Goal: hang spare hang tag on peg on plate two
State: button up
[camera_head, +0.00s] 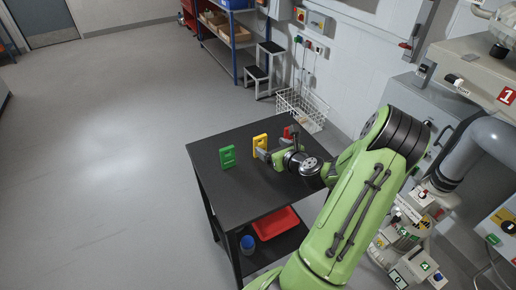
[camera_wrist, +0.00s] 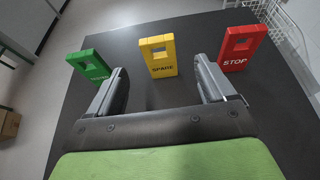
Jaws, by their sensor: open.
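The yellow tag (camera_wrist: 160,70), with the word SPARE and a square hole near its top, stands upright on the black table (camera_head: 234,190). It also shows in the head view (camera_head: 260,143). My gripper (camera_wrist: 166,82) is open and empty; in the wrist view the tag stands between and just beyond its fingertips. A green tag (camera_wrist: 88,64) stands to the left and a red STOP tag (camera_wrist: 238,62) to the right. In the head view, the green tag (camera_head: 228,157) is clear, and the red one (camera_head: 291,132) is partly hidden behind my gripper. I cannot make out the peg on plate two.
Grey machines with pipes and a red plate marked 1 (camera_head: 507,96) stand at the right, beside my arm. A red tray (camera_head: 277,226) and a blue cup (camera_head: 248,244) are on the table's lower shelf. A wire basket (camera_head: 303,108) is behind the table. The left floor is clear.

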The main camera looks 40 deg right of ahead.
aim_at(263, 143)
jog(key=b+x, duration=0.1)
jog(key=x, duration=0.5)
jog(key=shift+w+a+f, duration=0.1)
jog(key=shift+w+f, duration=0.05)
jog(key=shift+w, duration=0.05)
jog(key=shift+s, duration=0.1)
jog(key=shift+c, duration=0.5)
jog(key=c, duration=1)
notch_tip(263, 143, up, 10)
jog(key=p, duration=0.4)
